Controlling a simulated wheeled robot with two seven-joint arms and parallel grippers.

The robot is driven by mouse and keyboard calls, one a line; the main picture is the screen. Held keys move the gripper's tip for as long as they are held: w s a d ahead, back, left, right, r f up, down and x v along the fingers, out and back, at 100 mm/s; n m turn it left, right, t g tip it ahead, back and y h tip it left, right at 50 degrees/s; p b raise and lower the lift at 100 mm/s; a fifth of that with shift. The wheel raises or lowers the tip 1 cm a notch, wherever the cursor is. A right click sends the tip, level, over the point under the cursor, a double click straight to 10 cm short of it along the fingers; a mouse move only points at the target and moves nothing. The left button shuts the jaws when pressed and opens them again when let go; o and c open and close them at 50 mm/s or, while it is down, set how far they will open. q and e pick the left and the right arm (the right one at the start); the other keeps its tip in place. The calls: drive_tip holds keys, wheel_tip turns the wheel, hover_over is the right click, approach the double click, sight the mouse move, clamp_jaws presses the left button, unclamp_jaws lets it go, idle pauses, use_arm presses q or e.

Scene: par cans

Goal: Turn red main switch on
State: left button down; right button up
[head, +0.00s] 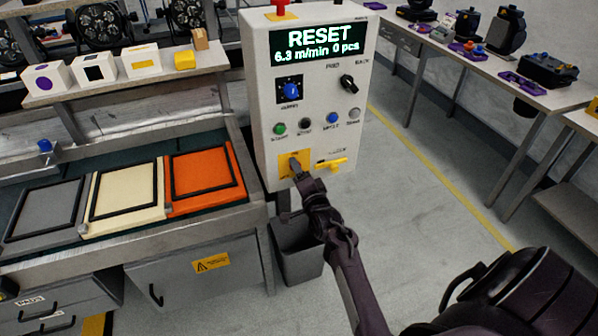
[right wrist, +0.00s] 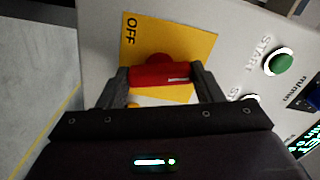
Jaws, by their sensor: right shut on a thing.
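The red main switch (right wrist: 158,75) sits on a yellow plate (right wrist: 190,45) on the control box. In the right wrist view its bar lies level, with a white mark toward its right end. The word OFF stands at the plate's left side; no ON label shows. My right gripper (right wrist: 164,82) is shut on the switch, one finger at each end of the bar. My left gripper is not in view.
The control box (head: 262,100) has a screen (head: 318,44) reading RESET, knobs, and a row of buttons including a green one (head: 279,128). A yellow handle (head: 331,164) sits right of the plate. A grey bin (head: 297,250) stands below. Open floor lies to the right.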

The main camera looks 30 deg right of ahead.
drive_tip(key=shift+m+p, duration=0.4)
drive_tip(key=shift+m, duration=1.6)
drive_tip(key=o, duration=1)
drive_tip(key=shift+s, duration=0.1)
drive_tip(key=p+v, duration=0.5)
drive_tip(key=v, duration=0.2)
drive_tip(key=shift+s+a, duration=0.1)
drive_tip(key=shift+s, duration=0.25)
drive_tip(key=shift+f, duration=0.1)
